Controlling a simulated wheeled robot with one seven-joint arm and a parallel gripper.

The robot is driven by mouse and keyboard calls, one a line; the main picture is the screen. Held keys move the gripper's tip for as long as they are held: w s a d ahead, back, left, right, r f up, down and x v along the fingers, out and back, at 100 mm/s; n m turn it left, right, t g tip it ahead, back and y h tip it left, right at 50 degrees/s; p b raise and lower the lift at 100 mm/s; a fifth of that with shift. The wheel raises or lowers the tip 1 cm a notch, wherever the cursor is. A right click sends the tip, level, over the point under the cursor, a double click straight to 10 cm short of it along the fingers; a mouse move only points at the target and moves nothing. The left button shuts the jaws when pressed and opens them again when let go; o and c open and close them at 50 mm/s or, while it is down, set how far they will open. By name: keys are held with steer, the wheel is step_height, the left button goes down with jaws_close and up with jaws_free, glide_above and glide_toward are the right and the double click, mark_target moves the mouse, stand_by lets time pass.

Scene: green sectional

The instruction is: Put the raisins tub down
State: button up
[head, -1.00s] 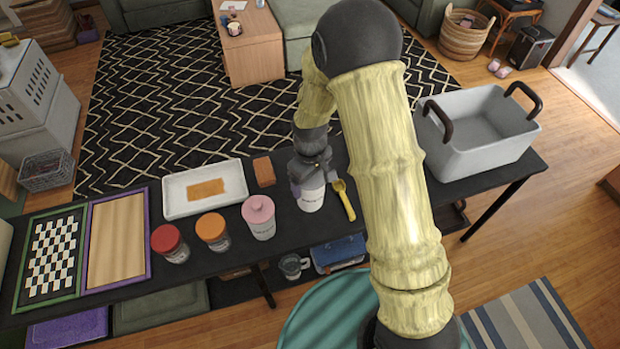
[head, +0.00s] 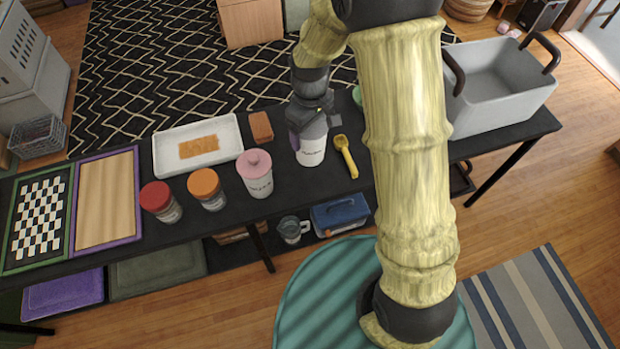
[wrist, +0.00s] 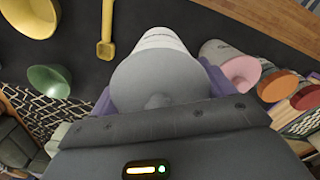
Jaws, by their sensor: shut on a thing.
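A white tub with a grey lid (head: 312,150) is held upright at the table, between the pink-lidded tub and a yellow scoop. Its label is too small to read surely. My gripper (head: 311,130) is shut on it from above, with purple fingers on either side of the lid. In the wrist view, the tub (wrist: 160,42) sits between the fingers of my gripper (wrist: 160,88). Its base is at or very near the black tabletop (head: 280,205); I cannot tell if it touches.
A pink-lidded tub (head: 255,175) stands left of it, then orange-lidded (head: 207,190) and red-lidded (head: 160,202) jars. The yellow scoop (head: 346,157) lies close on the right. A white tray (head: 165,155), brown block (head: 261,127) and grey bin (head: 500,95) also occupy the table.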

steer(key=shift+r, duration=0.1)
steer(key=shift+f, duration=3.15)
steer(key=shift+f+p, duration=0.4)
steer(key=shift+f, duration=1.45)
steer(key=shift+f, duration=0.1)
